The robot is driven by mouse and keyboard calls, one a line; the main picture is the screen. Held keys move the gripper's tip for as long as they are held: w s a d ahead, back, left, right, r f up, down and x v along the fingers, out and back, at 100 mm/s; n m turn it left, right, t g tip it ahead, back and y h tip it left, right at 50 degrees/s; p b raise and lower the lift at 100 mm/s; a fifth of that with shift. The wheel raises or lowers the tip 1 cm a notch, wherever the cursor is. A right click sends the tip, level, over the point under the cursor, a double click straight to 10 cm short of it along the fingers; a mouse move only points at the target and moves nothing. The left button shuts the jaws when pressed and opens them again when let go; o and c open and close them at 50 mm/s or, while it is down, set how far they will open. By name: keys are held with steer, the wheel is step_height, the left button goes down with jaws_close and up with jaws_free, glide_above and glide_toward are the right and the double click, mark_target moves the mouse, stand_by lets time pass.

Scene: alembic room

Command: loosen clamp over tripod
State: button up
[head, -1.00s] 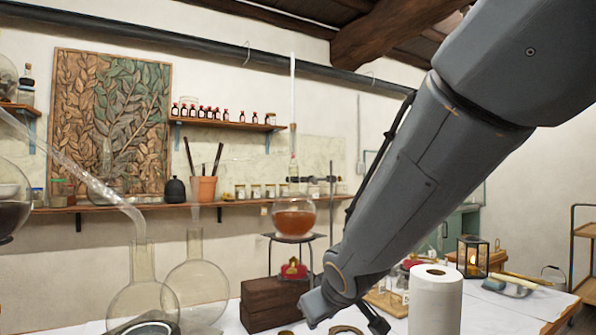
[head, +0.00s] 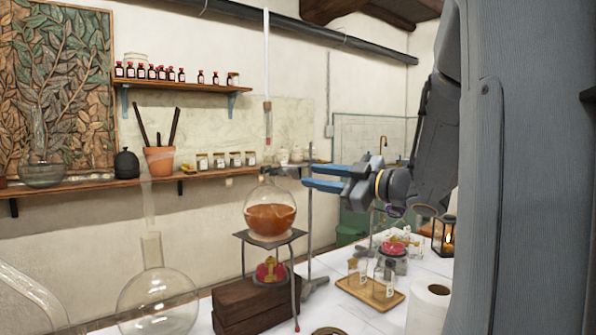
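A round flask (head: 270,212) of amber liquid sits on the black tripod (head: 262,239), with a tall clear tube rising from its neck. A stand rod (head: 309,218) rises just right of it. The clamp (head: 285,170) reaches from the rod toward the flask's neck; its screw is too small to make out, and my fingers partly cover the rod at this height. My gripper (head: 307,175) comes from the right, pointing left, with its blue fingers apart, one above the other. The fingertips overlap the rod in the picture; I cannot tell whether they touch anything.
A red burner (head: 270,270) is under the tripod, on dark wooden blocks (head: 250,303). A small wooden tray (head: 370,290) with bottles, a paper roll (head: 428,308) and a lantern (head: 444,236) are at right. An empty flask (head: 158,300) stands at left.

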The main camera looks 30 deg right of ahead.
mark_target(297, 174)
steer(key=x, duration=0.5)
steer(key=shift+w+a, duration=0.25)
steer(key=shift+w, duration=0.1)
steer(key=shift+c, duration=0.4)
jaws_close()
